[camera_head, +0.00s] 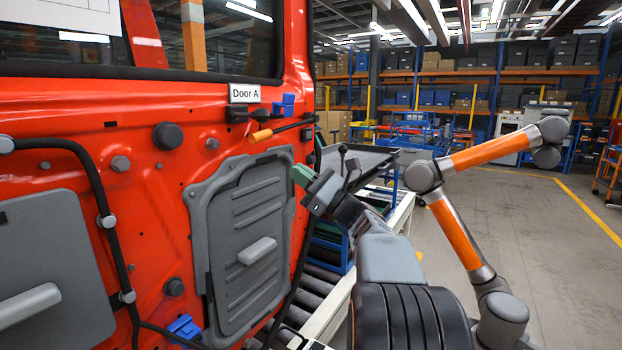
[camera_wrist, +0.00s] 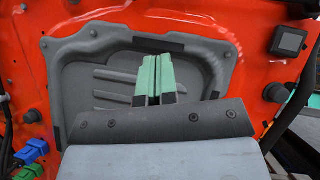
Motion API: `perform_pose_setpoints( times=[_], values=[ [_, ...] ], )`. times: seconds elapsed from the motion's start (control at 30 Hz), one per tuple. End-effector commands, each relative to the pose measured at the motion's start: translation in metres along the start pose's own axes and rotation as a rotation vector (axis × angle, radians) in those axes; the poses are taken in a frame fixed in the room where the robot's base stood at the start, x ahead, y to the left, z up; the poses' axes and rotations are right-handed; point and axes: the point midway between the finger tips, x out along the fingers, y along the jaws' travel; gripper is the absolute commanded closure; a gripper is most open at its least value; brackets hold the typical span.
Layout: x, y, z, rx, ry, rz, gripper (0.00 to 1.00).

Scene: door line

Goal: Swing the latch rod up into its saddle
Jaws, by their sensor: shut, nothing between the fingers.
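The latch rod (camera_head: 290,127) is a thin black bar with an orange grip (camera_head: 261,136) at its left end. It lies tilted on the red door, its left end lower, below the "Door A" label. A blue clip-like piece (camera_head: 284,105) sits just above the rod, and a black fitting (camera_head: 238,115) sits above and left of the grip. I cannot tell for certain which is the saddle. My gripper (camera_head: 301,175) is shut and empty, its green fingertips below the rod and apart from it. The wrist view shows the fingertips (camera_wrist: 154,78) together before the grey panel.
The grey panel (camera_head: 247,235) with a handle is set in the door (camera_head: 140,200). A black cable (camera_head: 103,200) runs down its left. A black box (camera_wrist: 289,40) protrudes in the wrist view. A roller conveyor (camera_head: 322,285) stands beside the door. Open floor is at right.

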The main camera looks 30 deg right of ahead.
Motion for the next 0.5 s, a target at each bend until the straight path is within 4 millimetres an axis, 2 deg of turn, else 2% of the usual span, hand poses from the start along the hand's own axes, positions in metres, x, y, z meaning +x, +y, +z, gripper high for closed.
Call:
perform_pose_setpoints(
  times=[0.03,0.23,0.3,0.5],
  values=[
    [0.013,0.0,0.002,0.001,-0.002,0.004,1.0],
    [0.047,0.0,0.002,0.001,0.001,0.003,1.0],
    [0.053,0.0,0.012,-0.003,-0.001,0.003,1.0],
    [0.065,0.0,0.024,-0.001,0.001,0.001,1.0]
  ],
)
